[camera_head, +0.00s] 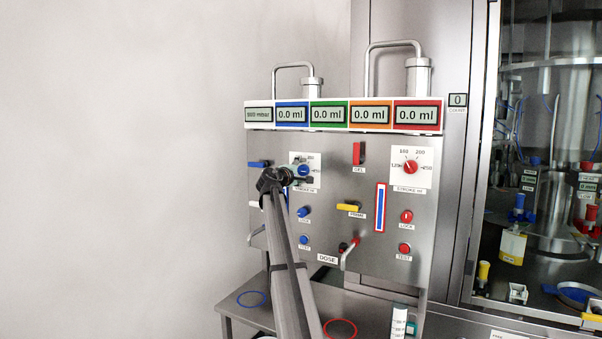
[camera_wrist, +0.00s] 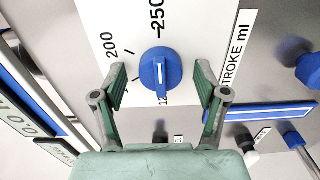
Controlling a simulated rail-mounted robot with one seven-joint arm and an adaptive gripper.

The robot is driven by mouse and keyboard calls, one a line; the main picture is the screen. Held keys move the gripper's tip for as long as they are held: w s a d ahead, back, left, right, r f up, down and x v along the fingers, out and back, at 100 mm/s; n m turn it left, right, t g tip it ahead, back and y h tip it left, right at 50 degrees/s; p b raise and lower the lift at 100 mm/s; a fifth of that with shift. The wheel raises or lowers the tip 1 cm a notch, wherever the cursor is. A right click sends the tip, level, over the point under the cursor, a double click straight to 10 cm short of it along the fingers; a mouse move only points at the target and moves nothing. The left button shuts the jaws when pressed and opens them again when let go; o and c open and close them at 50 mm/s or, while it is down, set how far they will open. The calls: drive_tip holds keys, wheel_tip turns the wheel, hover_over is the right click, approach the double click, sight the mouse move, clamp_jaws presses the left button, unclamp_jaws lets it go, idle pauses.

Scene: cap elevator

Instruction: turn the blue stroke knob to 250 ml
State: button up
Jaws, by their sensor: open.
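The blue stroke knob (camera_wrist: 160,67) sits on a white dial plate (camera_wrist: 100,22). In the wrist view, its white pointer line points down the picture, towards a partly hidden mark starting with 12. The 200 mark is upper left of the knob and the 250 mark is above it. My gripper (camera_wrist: 160,72) is open, with one finger on each side of the knob and a gap on both sides. I cannot tell how deep the fingers reach. In the head view, my gripper (camera_head: 298,179) is in front of the blue dial and partly hides the knob (camera_head: 304,169).
A red stroke knob (camera_head: 410,167) is on the right of the panel. Blue lock (camera_head: 303,212) and test (camera_head: 304,239) knobs are below the blue dial. A blue handle (camera_head: 258,164) is left of it, and a yellow prime handle (camera_head: 348,207) to its lower right.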

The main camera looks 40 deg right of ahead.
drive_tip(key=v, duration=1.2)
idle(0.3)
